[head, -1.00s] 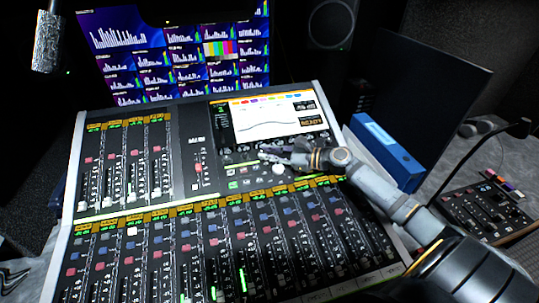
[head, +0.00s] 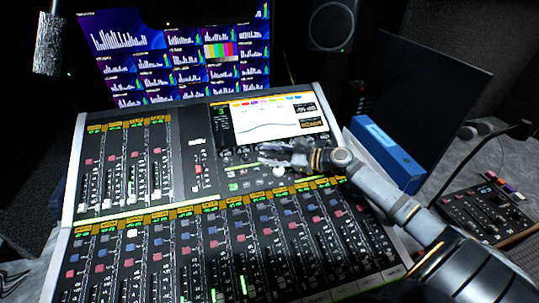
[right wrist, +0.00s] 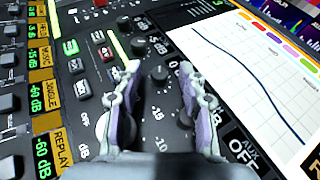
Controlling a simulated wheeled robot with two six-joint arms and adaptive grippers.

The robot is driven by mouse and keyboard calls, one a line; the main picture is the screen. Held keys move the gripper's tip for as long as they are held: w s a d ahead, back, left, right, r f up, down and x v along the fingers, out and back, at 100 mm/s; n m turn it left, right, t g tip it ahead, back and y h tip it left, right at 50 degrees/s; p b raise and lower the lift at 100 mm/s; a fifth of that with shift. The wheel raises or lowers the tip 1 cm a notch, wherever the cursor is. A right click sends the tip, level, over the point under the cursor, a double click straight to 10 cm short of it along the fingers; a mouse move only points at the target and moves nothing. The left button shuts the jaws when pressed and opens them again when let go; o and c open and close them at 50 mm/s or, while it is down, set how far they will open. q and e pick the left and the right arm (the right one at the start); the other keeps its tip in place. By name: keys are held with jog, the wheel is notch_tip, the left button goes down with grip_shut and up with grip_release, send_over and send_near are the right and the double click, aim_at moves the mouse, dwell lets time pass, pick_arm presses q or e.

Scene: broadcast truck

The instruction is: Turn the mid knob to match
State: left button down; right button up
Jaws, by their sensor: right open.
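The mixing console (head: 186,150) has a bright screen (head: 265,118) showing a dark curve. A row of small dark knobs runs along the screen's lower edge; my right gripper (head: 266,153) covers part of it in the head view. Another dark knob is partly behind the right finger. A pale round knob (right wrist: 101,124) shows beside the left finger. Which knob is the mid one is not readable. My left gripper is out of view.
Fader strips (head: 215,240) with orange labels fill the console's lower part. A blue box (head: 385,150) stands right of the console, close to my right arm. A smaller control panel (head: 478,210) lies at the right. A microphone (head: 48,42) hangs at the upper left.

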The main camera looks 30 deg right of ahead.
notch_tip(320, 180, up, 10)
dwell(0.3)
dwell(0.3)
